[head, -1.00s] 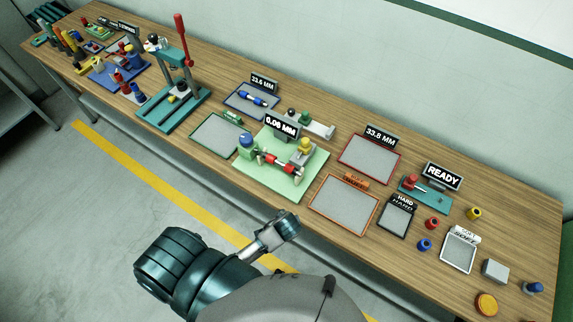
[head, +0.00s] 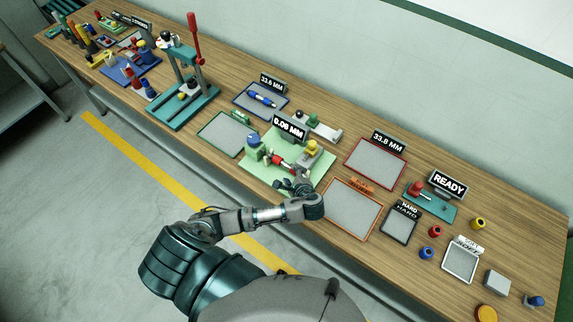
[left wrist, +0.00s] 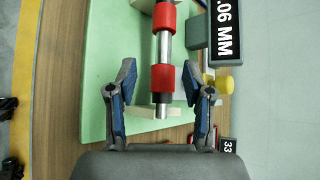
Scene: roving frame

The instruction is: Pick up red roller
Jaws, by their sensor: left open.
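The red roller (head: 279,162) lies on the light green measuring fixture (head: 259,178), under the "0.06 MM" display (head: 289,127). In the left wrist view the roller (left wrist: 163,77) shows red bands on a silver shaft with a dark collar near its lower end. My left gripper (head: 297,187) is over the fixture's front right part, near the roller's right end, and partly hides it. In the left wrist view its two blue-padded fingers (left wrist: 161,97) are apart, one on each side of the shaft's end, with gaps between. My right gripper is not in view.
An orange-edged tray (head: 352,208) and a red-edged tray (head: 375,163) lie right of the fixture, both empty. A green-edged tray (head: 224,134) lies to its left. A teal press (head: 183,105) with a red lever stands further left. The yellow block (left wrist: 217,84) is close to one finger.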

